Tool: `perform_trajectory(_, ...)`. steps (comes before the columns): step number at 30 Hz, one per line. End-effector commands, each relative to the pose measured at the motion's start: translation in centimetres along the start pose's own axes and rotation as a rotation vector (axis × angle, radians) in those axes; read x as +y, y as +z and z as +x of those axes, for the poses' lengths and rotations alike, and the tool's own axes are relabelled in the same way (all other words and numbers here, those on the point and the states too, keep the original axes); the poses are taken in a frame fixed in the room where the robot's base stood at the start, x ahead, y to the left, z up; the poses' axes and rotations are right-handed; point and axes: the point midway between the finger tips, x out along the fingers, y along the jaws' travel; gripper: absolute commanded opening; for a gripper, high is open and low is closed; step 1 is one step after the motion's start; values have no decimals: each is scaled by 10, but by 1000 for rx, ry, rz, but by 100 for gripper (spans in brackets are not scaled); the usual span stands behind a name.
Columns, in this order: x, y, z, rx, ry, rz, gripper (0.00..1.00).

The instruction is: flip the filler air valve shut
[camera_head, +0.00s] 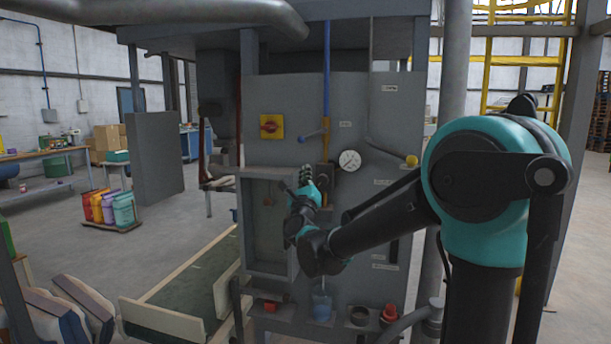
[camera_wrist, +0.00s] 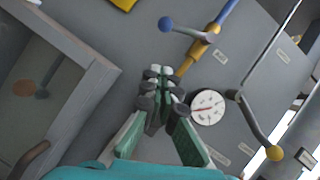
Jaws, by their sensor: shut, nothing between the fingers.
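The filler air valve has a lever with a blue ball end (camera_head: 308,136) on a vertical pipe, blue above and brass-coloured below. The lever sticks out to the left, across the pipe. In the wrist view its blue ball (camera_wrist: 166,23) and grey arm lie above my fingertips, and the brass part of the pipe (camera_wrist: 205,42) is up and to the right. My gripper (camera_head: 305,172) is in front of the panel, below the lever and apart from it. Its fingers (camera_wrist: 160,73) are together and empty. The lower pipe is partly hidden behind my gripper.
A round gauge (camera_head: 350,161) is right of the pipe. Another lever with a yellow knob (camera_head: 411,160) sticks out farther right. A red switch on a yellow plate (camera_head: 271,126) is at the left. An open grey box frame (camera_head: 250,225) stands left of my gripper.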

Motion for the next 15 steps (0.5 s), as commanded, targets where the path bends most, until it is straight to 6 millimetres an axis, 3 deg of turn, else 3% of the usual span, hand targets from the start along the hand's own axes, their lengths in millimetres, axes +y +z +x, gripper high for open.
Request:
perform_trajectory(9, 0, -1, 64, 1, 0, -3, 0)
perform_trajectory(15, 0, 20, 81, -1, 2, -3, 0)
